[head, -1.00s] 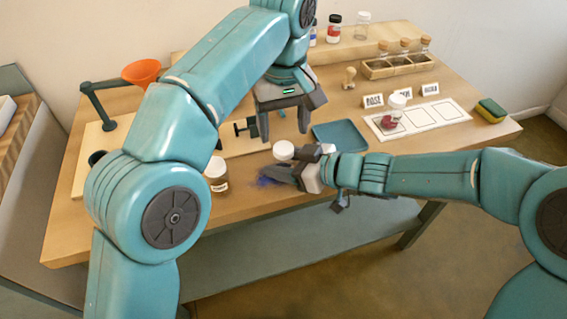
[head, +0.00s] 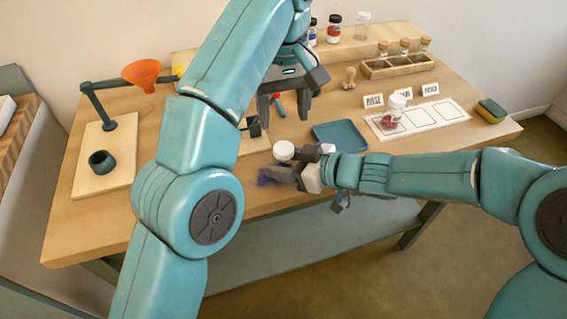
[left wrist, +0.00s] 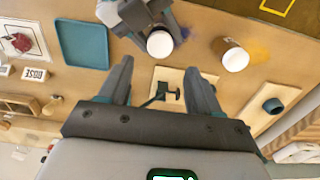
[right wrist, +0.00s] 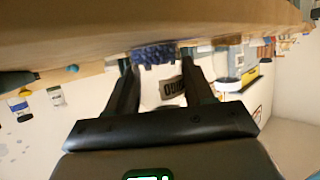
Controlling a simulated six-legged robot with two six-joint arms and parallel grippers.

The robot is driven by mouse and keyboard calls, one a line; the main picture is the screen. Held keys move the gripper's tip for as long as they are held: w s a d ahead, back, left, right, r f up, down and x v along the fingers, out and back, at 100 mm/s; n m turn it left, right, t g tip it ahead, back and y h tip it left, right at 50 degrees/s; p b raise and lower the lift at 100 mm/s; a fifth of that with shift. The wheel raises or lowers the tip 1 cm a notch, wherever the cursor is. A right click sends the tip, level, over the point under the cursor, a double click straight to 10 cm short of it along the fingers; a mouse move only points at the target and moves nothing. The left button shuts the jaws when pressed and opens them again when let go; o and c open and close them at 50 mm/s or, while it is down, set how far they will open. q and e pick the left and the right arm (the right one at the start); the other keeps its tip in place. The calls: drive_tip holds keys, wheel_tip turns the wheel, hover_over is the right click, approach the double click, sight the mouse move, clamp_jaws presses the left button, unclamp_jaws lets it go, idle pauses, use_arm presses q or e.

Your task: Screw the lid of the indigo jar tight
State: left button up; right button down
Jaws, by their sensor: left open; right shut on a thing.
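The indigo jar stands on the table with its white lid (head: 284,150) on top. Its body, with a dark label (right wrist: 172,87), shows between the right fingers in the right wrist view. My right gripper (head: 272,174) is shut on the jar from the side. My left gripper (head: 284,118) is open and empty, pointing down above and behind the lid in the head view. In the left wrist view the lid (left wrist: 160,43) lies just beyond the open left fingers (left wrist: 158,70). I cannot tell how tightly the lid sits.
Blue powder (head: 268,182) lies by the right gripper. A second jar with a white lid (left wrist: 235,59) stands nearby, hidden by my left arm in the head view. A blue tray (head: 340,135) is to the right. A mortar (head: 102,163) and an orange funnel (head: 141,72) are left.

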sight(284, 148)
use_arm(q)
drive_tip(key=shift+f, duration=0.1)
drive_tip(key=shift+f, duration=3.9)
drive_tip(key=c, duration=1.1)
drive_tip(key=o, duration=1.2)
